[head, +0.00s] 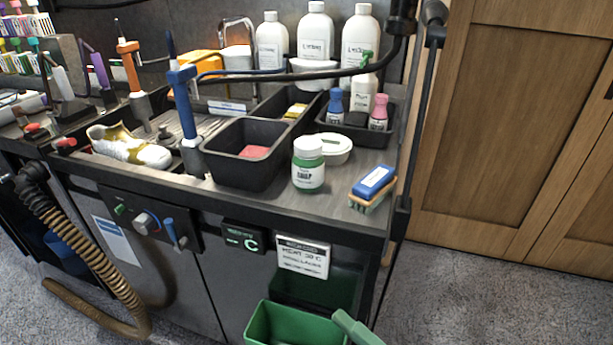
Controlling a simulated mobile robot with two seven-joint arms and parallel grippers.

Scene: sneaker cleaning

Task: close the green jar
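The green jar (308,177) stands upright on the worktop, near its front edge and right of the black bins. It has a white label that reads soap. A white lid (308,147) sits on top of the jar and looks level; I cannot tell whether it is screwed tight. Neither of my grippers is in view, and nothing is touching the jar.
A round white tub (335,148) stands close behind the jar at the right. A blue-topped brush (372,184) lies further right. A black bin (240,168) is at the left. The worktop in front of the jar is clear. A black hose crosses above.

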